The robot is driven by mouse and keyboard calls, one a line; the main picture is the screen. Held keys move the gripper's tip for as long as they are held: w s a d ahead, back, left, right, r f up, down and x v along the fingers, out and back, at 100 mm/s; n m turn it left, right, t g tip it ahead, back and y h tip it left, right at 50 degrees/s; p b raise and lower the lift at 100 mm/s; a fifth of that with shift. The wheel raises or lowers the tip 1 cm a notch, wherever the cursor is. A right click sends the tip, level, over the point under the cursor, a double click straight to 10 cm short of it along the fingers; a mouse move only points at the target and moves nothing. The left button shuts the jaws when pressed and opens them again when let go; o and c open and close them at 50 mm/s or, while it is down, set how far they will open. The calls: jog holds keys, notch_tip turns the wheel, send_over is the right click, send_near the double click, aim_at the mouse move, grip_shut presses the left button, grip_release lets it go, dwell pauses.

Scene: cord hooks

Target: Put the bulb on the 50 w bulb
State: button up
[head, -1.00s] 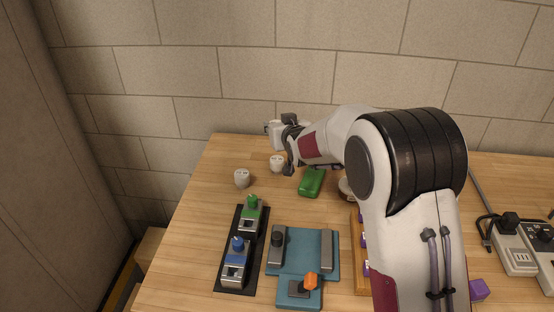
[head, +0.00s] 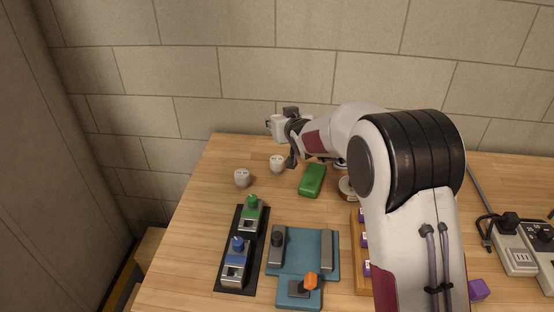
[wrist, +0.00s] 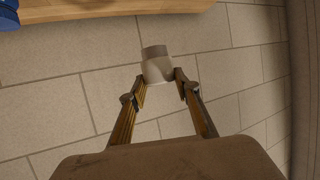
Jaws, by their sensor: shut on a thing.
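My gripper (wrist: 158,83) is shut on a pale, cup-like piece with a short grey cylindrical end, which I take to be the bulb (wrist: 157,66). In the head view the held bulb (head: 277,128) is at the far back edge of the table, in front of the wall, and appears held above the tabletop. Two small white pieces stand below it on the table, one near (head: 277,163) and one further left (head: 242,178). Their dark top marks are too small to read, so I cannot tell which is the 50 w bulb.
A green block (head: 312,180) lies near my gripper, with a round tin (head: 346,188) beside it. A black strip with green and blue knobs (head: 243,248) and a teal fixture (head: 303,262) stand in front. Power strips (head: 515,250) lie at right.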

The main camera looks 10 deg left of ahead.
dwell(0.4)
send_over(278, 162)
jog(key=shift+f, duration=3.1)
jog(key=shift+f, duration=0.1)
jog(key=shift+f, duration=1.75)
jog(key=shift+f, duration=0.2)
jog(key=o, duration=1.1)
jog(key=shift+r, duration=0.1)
